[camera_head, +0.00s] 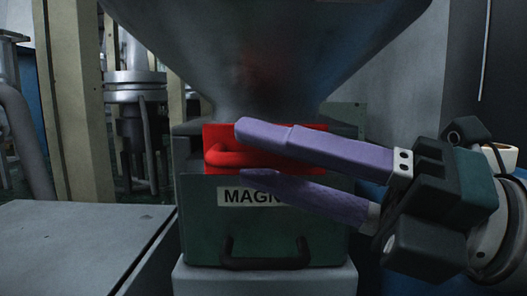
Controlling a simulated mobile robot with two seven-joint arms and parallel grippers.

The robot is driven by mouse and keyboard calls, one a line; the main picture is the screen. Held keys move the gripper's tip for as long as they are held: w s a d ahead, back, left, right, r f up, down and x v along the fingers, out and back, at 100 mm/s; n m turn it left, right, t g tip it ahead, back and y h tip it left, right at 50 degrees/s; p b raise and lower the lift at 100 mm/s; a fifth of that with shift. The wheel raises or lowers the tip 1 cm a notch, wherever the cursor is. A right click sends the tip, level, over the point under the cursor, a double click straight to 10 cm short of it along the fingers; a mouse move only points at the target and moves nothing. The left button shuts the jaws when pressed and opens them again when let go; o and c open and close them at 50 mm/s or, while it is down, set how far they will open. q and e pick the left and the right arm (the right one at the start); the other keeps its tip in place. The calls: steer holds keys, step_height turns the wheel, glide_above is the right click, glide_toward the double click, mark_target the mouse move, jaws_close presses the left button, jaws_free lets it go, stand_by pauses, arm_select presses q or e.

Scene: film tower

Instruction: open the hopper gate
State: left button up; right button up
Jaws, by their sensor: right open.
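The hopper (265,50) is a grey metal funnel that narrows down onto a dark green box. A red gate (215,133) with a red bar handle (228,157) sits at the hopper's neck, above the box. My right gripper (242,150) comes in from the right with two long purple fingers. The fingers are apart, one above and one below the level of the red handle, with their tips in front of it. I cannot tell whether they touch it. The upper finger hides the right part of the gate and handle. My left gripper is not in view.
The green box (200,215) carries a white label reading "MAGN", partly covered by the lower finger, and a black handle (266,258) below. A flat grey surface (70,240) lies at left. A beige post (75,100) and metal pipework (135,85) stand behind it.

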steer(key=shift+w+a+r, duration=0.1)
steer(key=shift+w+a, duration=0.1)
steer(key=shift+a, duration=0.3)
steer(key=shift+c, duration=0.3)
jaws_close()
stand_by(0.8)
